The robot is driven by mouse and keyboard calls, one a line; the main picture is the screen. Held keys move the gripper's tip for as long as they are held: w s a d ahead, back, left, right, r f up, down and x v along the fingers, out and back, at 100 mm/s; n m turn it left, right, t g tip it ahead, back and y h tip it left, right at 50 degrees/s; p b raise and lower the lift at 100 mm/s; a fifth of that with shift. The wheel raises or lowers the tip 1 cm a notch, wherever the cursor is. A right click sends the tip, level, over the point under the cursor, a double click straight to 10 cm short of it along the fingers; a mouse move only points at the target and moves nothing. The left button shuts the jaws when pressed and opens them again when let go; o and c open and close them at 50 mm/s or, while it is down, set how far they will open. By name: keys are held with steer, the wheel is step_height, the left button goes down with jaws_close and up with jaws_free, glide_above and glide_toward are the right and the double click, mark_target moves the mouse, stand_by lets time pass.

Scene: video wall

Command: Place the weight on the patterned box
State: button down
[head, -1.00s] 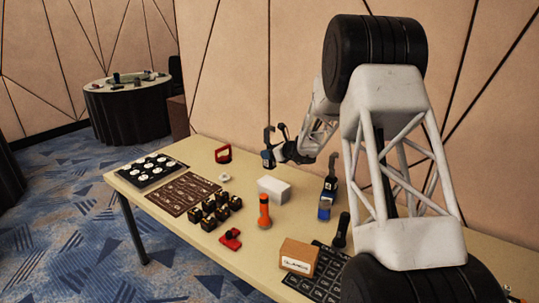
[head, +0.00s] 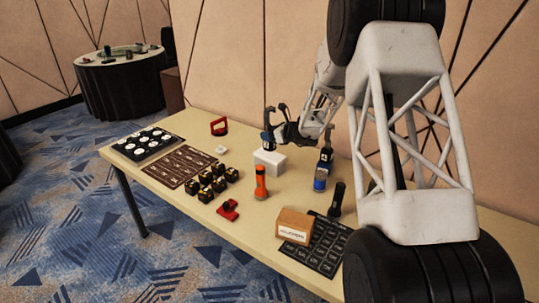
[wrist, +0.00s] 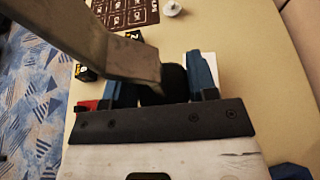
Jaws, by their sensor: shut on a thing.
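My gripper (head: 269,142) is low over the plain-looking white box (head: 270,163); I cannot tell whether it touches it. In the wrist view its blue-padded fingers (wrist: 165,84) are shut on a dark rounded thing (wrist: 175,82), which seems to be the weight. A grey-brown bar hides part of it, and the head view does not show it clearly. A white surface, likely the white box (wrist: 192,60), shows behind the fingers. Several black-and-gold patterned cubes (head: 213,179) stand left of the white box. A brown box with a label (head: 294,226) stands nearer the front.
An orange flashlight (head: 261,182) stands in front of the white box. A blue-and-black tool (head: 321,176) and a black flashlight (head: 337,200) stand to its right. A red clamp-like thing (head: 229,210) lies near the table edge.

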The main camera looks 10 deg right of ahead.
steer(key=s+d+f, duration=0.1)
steer(key=s+f, duration=0.1)
steer(key=s, duration=0.6)
steer(key=shift+s+f, duration=0.25)
steer(key=shift+f, duration=0.05)
steer(key=shift+w, duration=0.1)
glide_above(270, 154)
steer(key=s, duration=0.1)
steer(key=shift+a+f, duration=0.15)
steer(key=shift+f, duration=0.55)
stand_by(0.5)
steer(key=shift+w+f, duration=0.2)
steer(key=shift+f, duration=0.7)
steer(key=shift+w+f, duration=0.2)
steer(key=shift+f, duration=0.7)
steer(key=shift+f, duration=0.15)
steer(key=shift+c, duration=2)
jaws_free()
steer(key=shift+f, duration=0.1)
